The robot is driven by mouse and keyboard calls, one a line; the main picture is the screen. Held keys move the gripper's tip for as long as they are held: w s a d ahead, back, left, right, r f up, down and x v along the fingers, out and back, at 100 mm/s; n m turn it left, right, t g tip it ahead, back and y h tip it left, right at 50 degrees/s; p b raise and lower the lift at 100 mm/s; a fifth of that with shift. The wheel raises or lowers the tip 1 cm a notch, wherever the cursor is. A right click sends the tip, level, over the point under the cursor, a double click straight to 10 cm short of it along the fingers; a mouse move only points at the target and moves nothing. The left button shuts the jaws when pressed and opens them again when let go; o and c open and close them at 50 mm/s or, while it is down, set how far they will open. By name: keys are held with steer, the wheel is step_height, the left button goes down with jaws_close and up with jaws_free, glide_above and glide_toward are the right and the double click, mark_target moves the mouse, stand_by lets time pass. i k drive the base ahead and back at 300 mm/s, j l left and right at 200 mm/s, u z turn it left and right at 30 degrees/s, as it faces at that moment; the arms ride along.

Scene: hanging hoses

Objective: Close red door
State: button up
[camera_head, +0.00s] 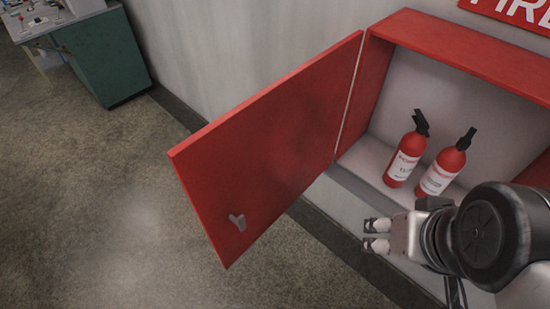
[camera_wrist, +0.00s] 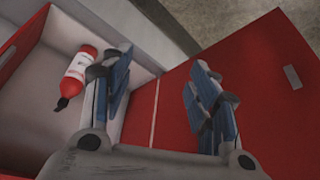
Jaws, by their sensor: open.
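The red door (camera_head: 270,140) stands wide open in the head view, swung out to the left from its hinge edge on the red cabinet (camera_head: 460,42). A small grey handle (camera_head: 238,221) is near its lower outer corner. In the wrist view the red door (camera_wrist: 255,85) fills the right side, with the handle (camera_wrist: 292,77) at the upper right. My gripper (camera_head: 374,235) is open and empty, in front of the cabinet and to the right of the door. In the wrist view its two fingers (camera_wrist: 162,95) are spread apart, with the hinge line showing between them.
Two fire extinguishers, one left (camera_head: 406,155) and one right (camera_head: 443,168), stand inside the cabinet. One extinguisher (camera_wrist: 77,75) shows in the wrist view. A green workbench (camera_head: 100,58) stands at the far left. The floor (camera_head: 110,200) left of the door is clear.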

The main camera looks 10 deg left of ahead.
mark_target(253, 160)
steer(key=k+j+z, duration=0.2)
steer(key=j, duration=0.25)
steer(key=k+j+z, duration=0.2)
steer(key=j, duration=0.2)
steer(key=k+j+z, duration=0.2)
steer(key=j, duration=0.2)
steer(key=k+j+z, duration=0.15)
steer(key=j, duration=0.2)
steer(key=i+j+z, duration=0.15)
steer(key=j, duration=0.25)
steer(key=j+z, duration=0.1)
steer(key=j, duration=0.25)
steer(key=i+j+z, duration=0.15)
steer(key=j, duration=0.3)
steer(key=k+j, duration=0.1)
steer(key=j, duration=0.35)
steer(key=k+j+z, duration=0.1)
steer(key=j, duration=0.35)
steer(key=k+j, duration=0.15)
steer(key=j, duration=0.25)
